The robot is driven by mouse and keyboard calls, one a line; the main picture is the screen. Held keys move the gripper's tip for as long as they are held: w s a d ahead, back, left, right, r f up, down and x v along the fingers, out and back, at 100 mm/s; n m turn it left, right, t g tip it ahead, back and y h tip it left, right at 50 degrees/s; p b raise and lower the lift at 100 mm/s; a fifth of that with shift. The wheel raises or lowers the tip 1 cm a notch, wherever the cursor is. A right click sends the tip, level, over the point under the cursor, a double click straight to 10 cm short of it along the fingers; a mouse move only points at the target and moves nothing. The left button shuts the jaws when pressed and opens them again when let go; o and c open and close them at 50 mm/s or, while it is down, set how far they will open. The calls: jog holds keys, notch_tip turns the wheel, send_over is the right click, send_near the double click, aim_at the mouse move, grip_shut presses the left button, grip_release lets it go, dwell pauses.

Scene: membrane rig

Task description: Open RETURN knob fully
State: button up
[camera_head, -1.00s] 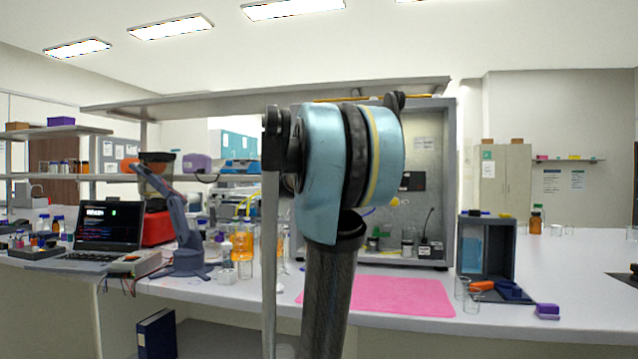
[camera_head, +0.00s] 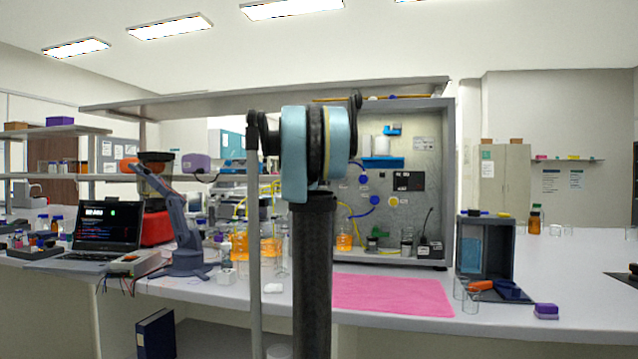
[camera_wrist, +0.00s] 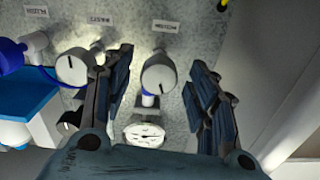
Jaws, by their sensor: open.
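In the wrist view my gripper (camera_wrist: 160,60) is open, with its dark fingers on either side of a white round knob (camera_wrist: 158,73) bearing a dark pointer line. Gaps show between the knob and both fingers. A label above this knob is upside down and too small to read surely, so I cannot confirm that it says RETURN. A second white knob (camera_wrist: 75,66) with a dark line is left of the left finger. In the head view my arm hides the gripper and part of the rig panel (camera_head: 425,150).
A white gauge (camera_wrist: 144,134) sits below the knob in the wrist view. A blue fitting (camera_wrist: 10,55) and blue shelf (camera_wrist: 30,95) are at left. In the head view, a pink mat (camera_head: 390,295) lies before the rig, with a grey open box (camera_head: 485,245) to the right.

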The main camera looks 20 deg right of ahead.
jog(key=shift+x, duration=1.15)
jog(key=c, duration=1.1)
